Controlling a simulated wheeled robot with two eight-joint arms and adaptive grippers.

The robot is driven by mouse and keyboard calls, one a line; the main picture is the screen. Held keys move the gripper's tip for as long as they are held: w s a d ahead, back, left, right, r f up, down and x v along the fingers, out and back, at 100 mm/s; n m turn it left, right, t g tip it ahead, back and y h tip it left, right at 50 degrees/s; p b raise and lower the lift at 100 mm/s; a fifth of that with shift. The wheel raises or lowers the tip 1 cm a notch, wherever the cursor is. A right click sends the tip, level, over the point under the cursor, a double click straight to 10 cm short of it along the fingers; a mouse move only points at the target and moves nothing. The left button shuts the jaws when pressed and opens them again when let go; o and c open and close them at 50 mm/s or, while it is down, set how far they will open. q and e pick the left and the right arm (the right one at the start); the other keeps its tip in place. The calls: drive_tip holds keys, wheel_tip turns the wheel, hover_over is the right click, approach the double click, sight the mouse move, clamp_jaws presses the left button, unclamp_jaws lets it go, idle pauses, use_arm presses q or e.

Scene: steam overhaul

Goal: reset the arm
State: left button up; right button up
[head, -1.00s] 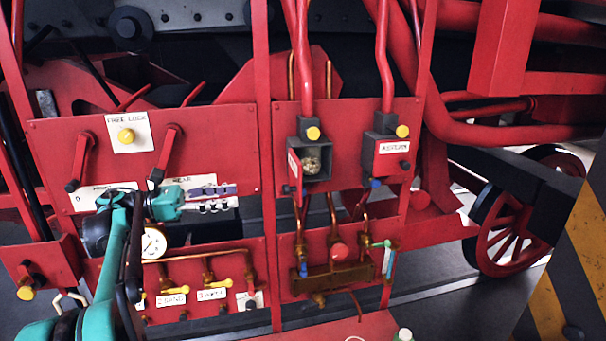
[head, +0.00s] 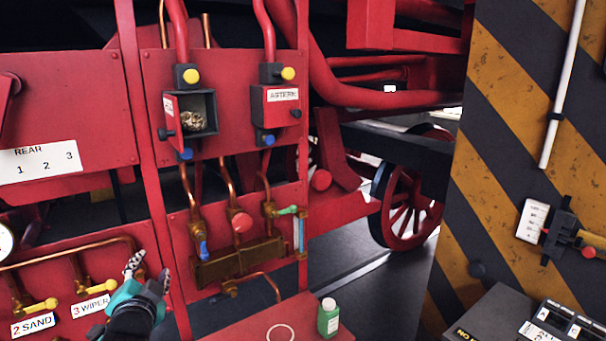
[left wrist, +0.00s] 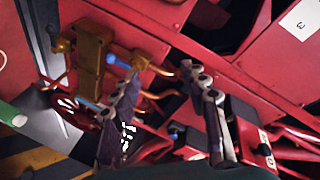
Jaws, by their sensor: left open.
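My left gripper (head: 147,277) is low in the head view, in front of the lower red panel, near the yellow valve handle (head: 95,287) over the "3 WIPER" label. In the left wrist view its two fingers (left wrist: 165,105) are spread apart with nothing between them. Beyond them are the brass block (left wrist: 90,65) and red panels. Whether the fingers touch the panel cannot be told. My right gripper is in neither view.
The brass block also shows in the head view (head: 240,262). A green bottle (head: 328,318) stands on a red ledge (head: 258,325). A striped pillar (head: 500,120) and a dark case (head: 490,315) are at the right. Red pipes and panels fill the left.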

use_arm(q)
drive_tip(key=s+d+f+n+g+h+b, duration=0.1)
drive_tip(key=s+d+f+n+g+b, duration=0.1)
drive_tip(key=s+f, duration=0.4)
drive_tip(key=s+d+f+n+g+h+b, duration=0.2)
drive_tip(key=s+d+f, duration=0.4)
drive_tip(key=f, duration=0.9)
drive_tip(key=s+d+f+n+g+h+b, duration=0.2)
drive_tip(key=s+d+f+g, duration=0.2)
drive_tip(key=f, duration=0.6)
drive_tip(key=shift+s+d+f+n+g+b, duration=0.3)
drive_tip(key=shift+s+d+b, duration=0.1)
drive_tip(key=shift+s+d, duration=0.6)
drive_tip(key=shift+w, duration=0.1)
